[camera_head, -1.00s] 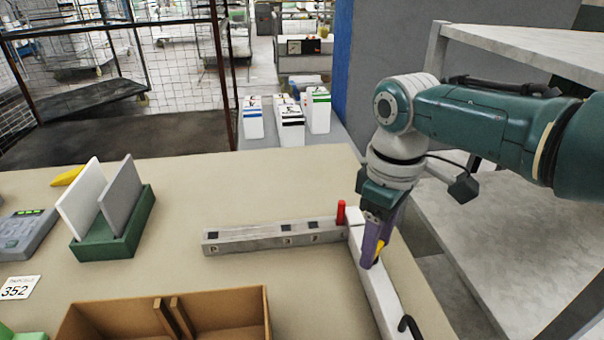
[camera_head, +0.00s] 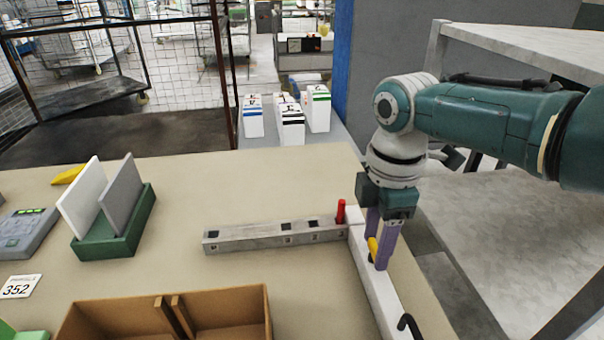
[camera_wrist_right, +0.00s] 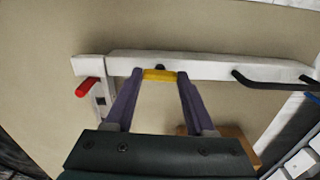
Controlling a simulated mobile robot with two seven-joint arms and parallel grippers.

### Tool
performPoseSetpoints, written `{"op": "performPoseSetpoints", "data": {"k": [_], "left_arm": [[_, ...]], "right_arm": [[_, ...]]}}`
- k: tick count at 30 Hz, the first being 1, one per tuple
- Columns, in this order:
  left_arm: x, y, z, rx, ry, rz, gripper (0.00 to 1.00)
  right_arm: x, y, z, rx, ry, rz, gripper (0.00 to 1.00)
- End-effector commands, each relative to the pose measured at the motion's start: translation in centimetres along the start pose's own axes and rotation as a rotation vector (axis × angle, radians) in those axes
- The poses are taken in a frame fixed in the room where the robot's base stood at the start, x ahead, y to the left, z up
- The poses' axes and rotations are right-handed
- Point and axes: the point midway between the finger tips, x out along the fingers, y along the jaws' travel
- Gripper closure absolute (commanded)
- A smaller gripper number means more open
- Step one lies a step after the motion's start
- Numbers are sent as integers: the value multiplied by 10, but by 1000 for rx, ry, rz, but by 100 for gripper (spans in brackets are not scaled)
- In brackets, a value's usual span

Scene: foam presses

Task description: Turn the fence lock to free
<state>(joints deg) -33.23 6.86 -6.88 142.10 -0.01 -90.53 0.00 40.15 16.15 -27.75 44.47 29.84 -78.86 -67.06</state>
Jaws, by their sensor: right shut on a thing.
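The yellow fence lock (camera_head: 373,246) is a small lever on the white fence bar (camera_head: 384,300). In the right wrist view the lock (camera_wrist_right: 160,76) lies along the white bar (camera_wrist_right: 215,69), between my finger tips. My right gripper (camera_head: 376,262) points down with its purple fingers shut on the lock, one at each end of it. Part of the lock is hidden behind a finger in the head view. My left gripper is not in view.
A grey rail (camera_head: 265,239) with square marks meets the fence bar at a corner, with a red peg (camera_head: 341,212) there. A black hook (camera_head: 408,324) sits at the near end. A cardboard box (camera_head: 230,306) and a green rack (camera_head: 118,230) stand left.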

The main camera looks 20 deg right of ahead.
Motion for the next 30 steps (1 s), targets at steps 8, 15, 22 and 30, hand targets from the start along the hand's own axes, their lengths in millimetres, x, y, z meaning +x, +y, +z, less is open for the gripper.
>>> {"op": "performPoseSetpoints", "data": {"k": [8,15,22,30], "left_arm": [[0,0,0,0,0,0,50],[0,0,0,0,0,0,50],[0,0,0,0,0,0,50],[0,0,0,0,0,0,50]], "right_arm": [[0,0,0,-58,0,1,100],[0,0,0,-66,0,1,100],[0,0,0,-65,0,1,40],[0,0,0,-63,0,0,15]]}}
